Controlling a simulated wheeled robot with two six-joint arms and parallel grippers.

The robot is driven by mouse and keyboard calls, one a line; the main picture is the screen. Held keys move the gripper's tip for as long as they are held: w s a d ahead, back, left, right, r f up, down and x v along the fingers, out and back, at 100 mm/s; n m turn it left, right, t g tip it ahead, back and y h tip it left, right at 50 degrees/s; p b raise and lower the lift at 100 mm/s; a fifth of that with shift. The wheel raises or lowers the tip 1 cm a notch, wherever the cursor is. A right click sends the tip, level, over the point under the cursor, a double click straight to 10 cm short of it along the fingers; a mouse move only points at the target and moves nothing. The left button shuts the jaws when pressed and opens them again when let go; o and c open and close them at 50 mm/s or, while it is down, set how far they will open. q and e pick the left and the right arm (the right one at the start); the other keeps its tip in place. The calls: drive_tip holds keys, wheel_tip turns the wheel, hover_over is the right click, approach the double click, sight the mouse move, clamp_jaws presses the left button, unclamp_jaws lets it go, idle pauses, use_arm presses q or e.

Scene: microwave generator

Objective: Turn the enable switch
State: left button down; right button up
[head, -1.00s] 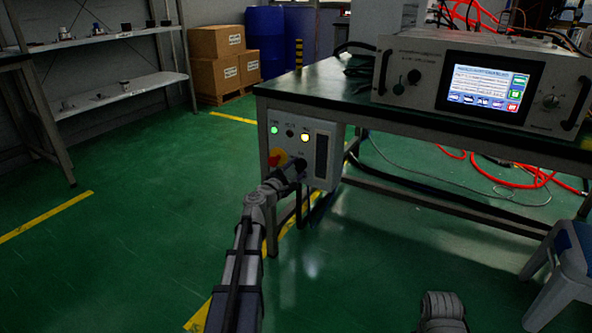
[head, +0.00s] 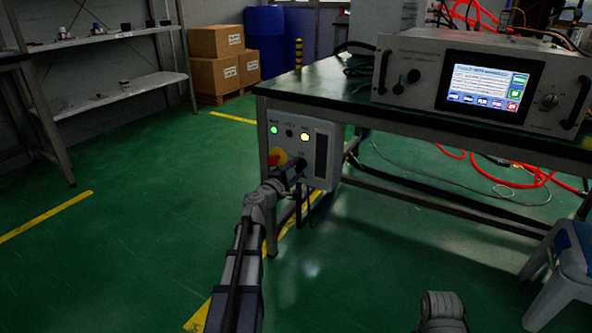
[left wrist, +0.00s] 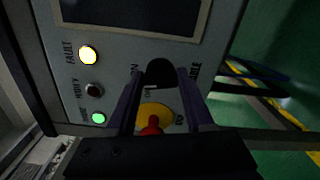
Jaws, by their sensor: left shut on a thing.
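The enable switch (left wrist: 160,67) is a black rotary knob on the light grey control panel (head: 334,131) hung at the left end of the workbench. In the left wrist view it sits between the two dark fingers of my left gripper (left wrist: 159,78), which is shut on it. An "ON" label and the end of an "...ABLE" label show beside it. In the head view my left gripper (head: 292,172) reaches the panel's lower part and mostly hides the knob. Only a rounded part of my right arm shows at the bottom; its gripper is out of view.
Near the knob is a red emergency stop on a yellow disc (left wrist: 155,112). The panel has a lit green lamp (left wrist: 98,118), a dark reset-type button (left wrist: 93,90) and a lit yellowish fault lamp (left wrist: 88,55). A generator (head: 400,75) stands on the bench; a stool (head: 570,255) is at right.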

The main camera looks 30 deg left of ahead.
use_arm(q)
drive_tip(key=shift+c, duration=1.4)
unclamp_jaws()
drive_tip(key=s, duration=0.8)
drive_tip(key=shift+w, duration=0.1)
